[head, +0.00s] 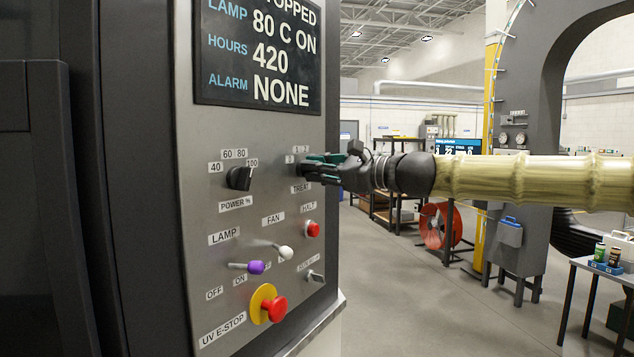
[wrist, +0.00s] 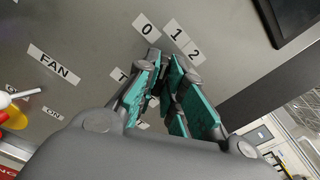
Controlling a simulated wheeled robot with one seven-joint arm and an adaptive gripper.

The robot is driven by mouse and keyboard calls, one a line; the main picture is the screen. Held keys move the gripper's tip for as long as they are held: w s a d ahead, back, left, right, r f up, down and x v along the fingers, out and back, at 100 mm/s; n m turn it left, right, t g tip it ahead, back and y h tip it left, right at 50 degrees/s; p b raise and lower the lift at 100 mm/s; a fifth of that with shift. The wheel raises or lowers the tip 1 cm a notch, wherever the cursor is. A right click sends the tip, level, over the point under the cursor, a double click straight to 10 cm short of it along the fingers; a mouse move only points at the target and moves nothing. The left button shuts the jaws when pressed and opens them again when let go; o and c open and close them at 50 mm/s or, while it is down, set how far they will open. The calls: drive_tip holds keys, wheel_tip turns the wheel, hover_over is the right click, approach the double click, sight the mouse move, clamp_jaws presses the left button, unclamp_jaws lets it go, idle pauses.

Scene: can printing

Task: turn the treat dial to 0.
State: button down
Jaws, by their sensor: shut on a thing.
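The treat dial (head: 303,171) is a small dark knob on the grey control panel (head: 262,140), above the TREAT label (head: 300,188). My gripper (head: 317,168) reaches in from the right and its green-padded fingers are closed around the dial, hiding most of it. In the wrist view my gripper (wrist: 168,78) covers the knob and part of the TREAT label. The 0 label (wrist: 145,28), 1 label (wrist: 175,32) and 2 label (wrist: 195,50) show just beyond the fingertips. I cannot tell which number the dial points to.
The power dial (head: 239,178) is left of my gripper. Below are a red HALT button (head: 313,229), a white-tipped FAN lever (head: 285,253), a purple-tipped LAMP lever (head: 256,267) and a red E-stop (head: 275,309). A dark display (head: 258,55) sits above.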

drive_tip(key=shift+f+n+b, duration=0.1)
drive_tip(key=shift+n+b, duration=2.2)
drive_tip(key=shift+n, duration=0.7)
drive_tip(key=c, duration=1.5)
unclamp_jaws()
drive_tip(key=v, duration=1.2)
